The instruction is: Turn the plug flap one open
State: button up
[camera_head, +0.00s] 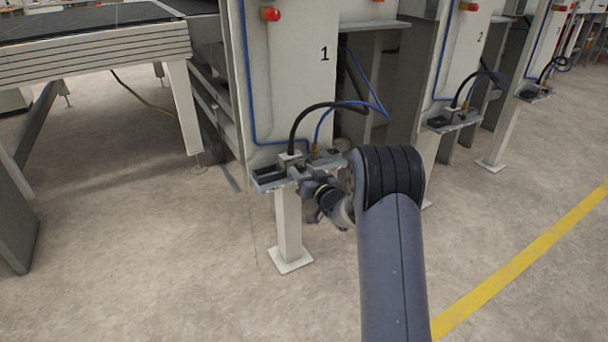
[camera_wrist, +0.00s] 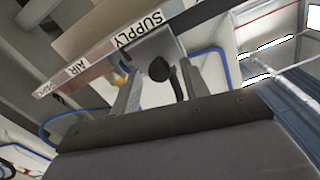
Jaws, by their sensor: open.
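The station marked 1 (camera_head: 300,75) carries a small metal connection shelf (camera_head: 271,185) low on its front. A grey plug housing (camera_head: 290,160) with a black cable stands on the shelf. I cannot make out the plug flap or its angle in the head view. My gripper (camera_head: 313,190) is at the shelf's front right edge, partly hidden by my wrist. In the wrist view my gripper (camera_wrist: 161,74) has its two fingers apart, with a dark rounded part (camera_wrist: 159,69) showing between them. I cannot tell whether either finger touches it.
The shelf edge reads SUPPLY and AIR in the wrist view (camera_wrist: 105,60). A brass fitting (camera_head: 315,151) with a blue hose sits right of the plug. A support post (camera_head: 288,225) stands below. Stations to the right have similar shelves (camera_head: 455,121). Floor in front is clear.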

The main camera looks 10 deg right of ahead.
jog(key=shift+c, duration=0.2)
grip_shut()
dwell(0.3)
